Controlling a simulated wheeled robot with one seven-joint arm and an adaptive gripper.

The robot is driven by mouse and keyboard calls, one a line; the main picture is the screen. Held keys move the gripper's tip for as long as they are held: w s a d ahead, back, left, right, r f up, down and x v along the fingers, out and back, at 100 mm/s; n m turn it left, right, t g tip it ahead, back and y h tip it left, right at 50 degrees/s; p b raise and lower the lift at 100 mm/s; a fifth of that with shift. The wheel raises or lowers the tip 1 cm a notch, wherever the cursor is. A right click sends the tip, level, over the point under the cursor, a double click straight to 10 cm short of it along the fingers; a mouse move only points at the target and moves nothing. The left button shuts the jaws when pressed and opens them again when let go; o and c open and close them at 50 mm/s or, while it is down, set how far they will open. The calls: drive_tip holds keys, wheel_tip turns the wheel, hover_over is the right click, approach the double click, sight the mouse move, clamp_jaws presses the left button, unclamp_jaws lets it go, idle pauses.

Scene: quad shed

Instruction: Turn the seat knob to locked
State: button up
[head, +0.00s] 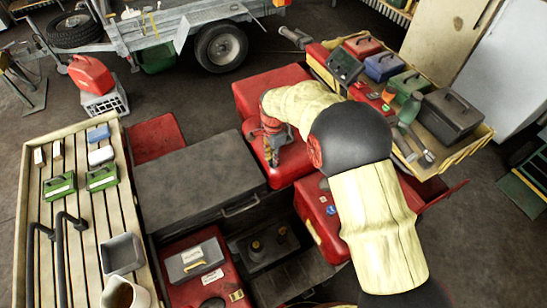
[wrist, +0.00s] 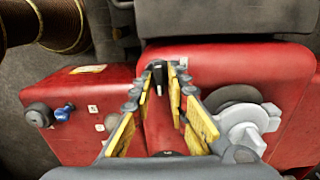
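In the wrist view, a small black knob (wrist: 158,74) with a pale pointer mark stands on the red bodywork (wrist: 230,62), just below the dark seat edge. My gripper (wrist: 161,84) has its yellow-padded fingers on either side of this knob. The fingers look parted, with narrow gaps beside the knob; firm contact cannot be made out. In the head view my gripper (head: 272,150) points down at the red body, and its fingertips and the knob are hidden there.
A large grey knob (wrist: 245,122) sits right of my fingers, and a blue knob (wrist: 63,113) lies to the left. A slatted bench (head: 85,215) stands at the left. A yellow-edged tray (head: 455,150) with several boxes and tools is at the right. A trailer (head: 170,25) stands behind.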

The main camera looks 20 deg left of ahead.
drive_tip(key=shift+o, duration=1.2)
wheel_tip(320, 180, up, 12)
drive_tip(key=shift+f, duration=0.1)
